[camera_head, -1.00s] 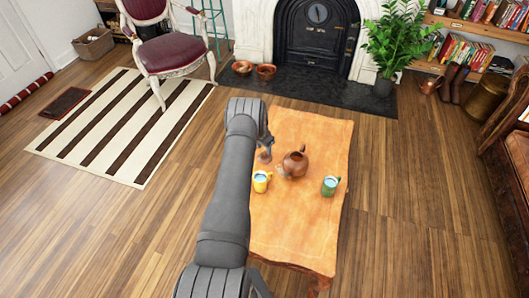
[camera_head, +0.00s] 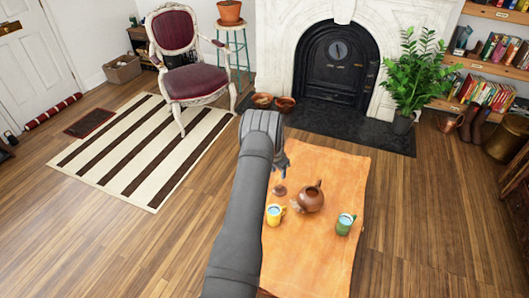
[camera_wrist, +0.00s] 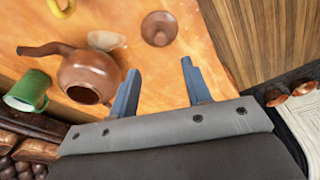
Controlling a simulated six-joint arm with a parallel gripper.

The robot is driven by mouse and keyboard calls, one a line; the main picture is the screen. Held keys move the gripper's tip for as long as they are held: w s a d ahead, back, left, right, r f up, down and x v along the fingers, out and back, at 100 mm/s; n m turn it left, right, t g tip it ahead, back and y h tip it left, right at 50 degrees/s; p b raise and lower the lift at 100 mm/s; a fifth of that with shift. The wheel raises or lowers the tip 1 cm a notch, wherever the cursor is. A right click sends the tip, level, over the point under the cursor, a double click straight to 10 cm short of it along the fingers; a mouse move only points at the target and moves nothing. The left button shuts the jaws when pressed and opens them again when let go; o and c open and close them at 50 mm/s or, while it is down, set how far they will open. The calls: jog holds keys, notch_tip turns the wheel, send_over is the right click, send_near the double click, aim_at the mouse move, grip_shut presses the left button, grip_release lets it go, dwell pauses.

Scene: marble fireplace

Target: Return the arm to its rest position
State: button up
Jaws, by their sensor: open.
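My gripper (camera_wrist: 157,92) is open and empty in the wrist view, its two blue-grey fingers apart above the orange table top. In the head view my arm reaches forward along the table's left side, and the gripper (camera_head: 281,162) is partly hidden by the arm. A brown teapot (camera_head: 310,198) stands on the table (camera_head: 318,262), right of the gripper. It also shows in the wrist view (camera_wrist: 88,75), left of the fingers. A small brown item (camera_head: 280,190) stands just below the gripper; in the wrist view it looks round (camera_wrist: 159,29).
A yellow mug (camera_head: 274,214) and a green mug (camera_head: 345,223) stand on the table beside the teapot. Beyond it are two brown bowls (camera_head: 273,102), the fireplace (camera_head: 338,62) and a potted plant (camera_head: 415,75). A red chair (camera_head: 184,65) stands by a striped rug (camera_head: 150,145).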

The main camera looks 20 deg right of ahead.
aim_at(280, 186)
jog(key=f, duration=0.4)
jog(key=d+f, duration=0.1)
jog(key=f, duration=0.7)
jog(key=shift+w+d, duration=0.3)
jog(key=shift+d, duration=0.05)
jog(key=shift+r, duration=0.15)
